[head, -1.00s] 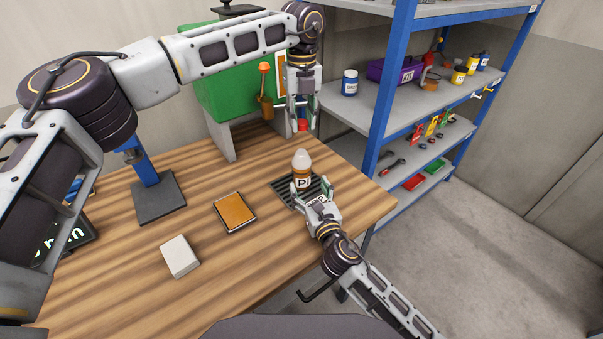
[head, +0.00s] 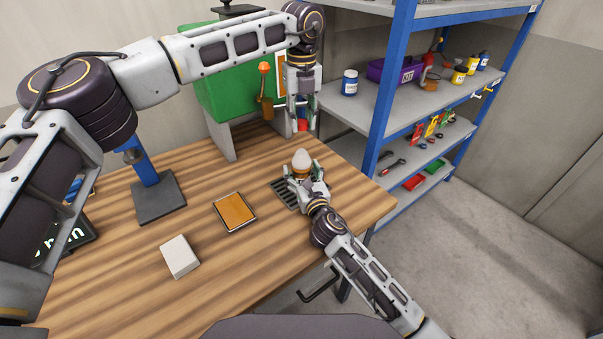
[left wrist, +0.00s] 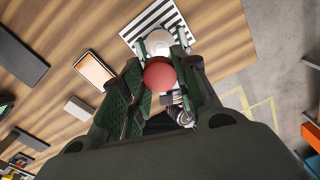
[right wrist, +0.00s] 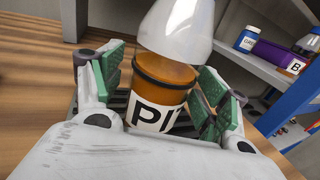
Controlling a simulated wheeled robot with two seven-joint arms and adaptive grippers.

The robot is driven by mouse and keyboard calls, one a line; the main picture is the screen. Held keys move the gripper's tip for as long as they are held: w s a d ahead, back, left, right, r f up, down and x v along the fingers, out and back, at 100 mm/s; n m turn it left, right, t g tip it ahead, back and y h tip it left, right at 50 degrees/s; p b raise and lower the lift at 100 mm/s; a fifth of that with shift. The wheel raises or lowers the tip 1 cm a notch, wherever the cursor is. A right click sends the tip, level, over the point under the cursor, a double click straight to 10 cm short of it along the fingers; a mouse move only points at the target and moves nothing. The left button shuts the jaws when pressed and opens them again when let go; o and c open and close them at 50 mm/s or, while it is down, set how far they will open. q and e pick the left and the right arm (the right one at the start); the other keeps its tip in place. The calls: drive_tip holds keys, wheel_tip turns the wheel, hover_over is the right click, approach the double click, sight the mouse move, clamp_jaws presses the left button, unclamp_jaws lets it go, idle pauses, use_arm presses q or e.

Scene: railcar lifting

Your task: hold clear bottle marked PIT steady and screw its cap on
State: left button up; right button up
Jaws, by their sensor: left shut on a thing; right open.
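The clear bottle marked PIT (head: 302,162) stands upright on a dark slatted grate on the bench, with amber contents and a pale domed top. Its label and body show large in the right wrist view (right wrist: 165,95). My right gripper (head: 304,180) is open, with its fingers on either side of the bottle; the right wrist view shows a gap beside it. My left gripper (head: 302,128) is shut on a red cap (left wrist: 160,74) and holds it above and behind the bottle in the head view. In the left wrist view the bottle's white top (left wrist: 158,42) shows beyond the cap.
The slatted grate (head: 284,193) lies near the bench's right edge. An orange-topped pad (head: 234,211) and a white block (head: 179,257) lie to the left. A blue-framed shelf (head: 395,100) rises close on the right.

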sight(302, 148)
drive_tip(key=c, duration=1.5)
use_arm(q)
drive_tip(key=shift+f, duration=2.5)
use_arm(e)
drive_tip(key=shift+c, duration=0.2)
use_arm(q)
drive_tip(key=shift+f, duration=0.9)
drive_tip(key=shift+f, duration=0.55)
use_arm(e)
clamp_jaws()
